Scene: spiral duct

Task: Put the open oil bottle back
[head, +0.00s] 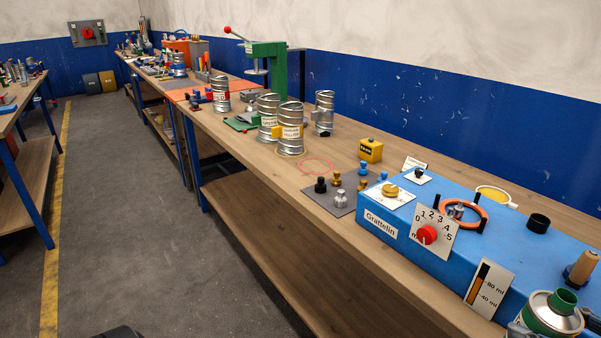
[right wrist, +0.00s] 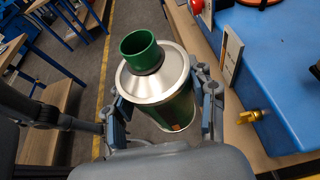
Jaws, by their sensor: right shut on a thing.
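The open oil bottle (head: 553,311) is at the bottom right of the head view. It has a green body, a silver shoulder and an open green neck. It also shows in the right wrist view (right wrist: 160,88), with floor visible below it beside the bench edge. My right gripper (right wrist: 163,102) is shut around its body, one finger on each side. In the head view the right gripper (head: 556,322) is partly cut off by the frame. My left gripper is not in view.
Silver duct pieces (head: 291,130) stand farther back.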

